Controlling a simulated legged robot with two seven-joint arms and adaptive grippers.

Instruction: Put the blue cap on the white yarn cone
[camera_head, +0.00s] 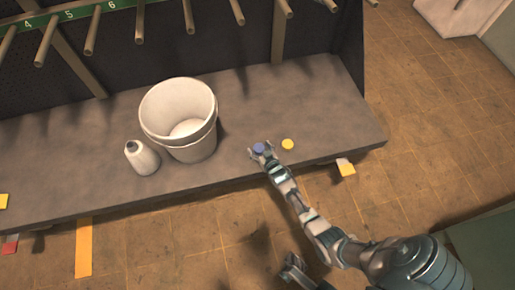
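The white yarn cone (142,158) stands upright on the grey bench, with a small dark spot at its top. The blue cap (258,148) is to the right, near the bench's front edge. My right gripper (260,151) reaches over the bench with its fingers on either side of the blue cap. I cannot tell whether the fingers press on it or whether the cap rests on the bench. A dark jointed part at the bottom, probably my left gripper (292,266), is in front of the bench; its fingers are unclear.
A white bucket (179,112) stands between the cone and the blue cap. A yellow cap (288,144) lies just right of my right gripper. The grey bench (325,110) is clear on its right. Pegs (92,30) stick out from the rack above.

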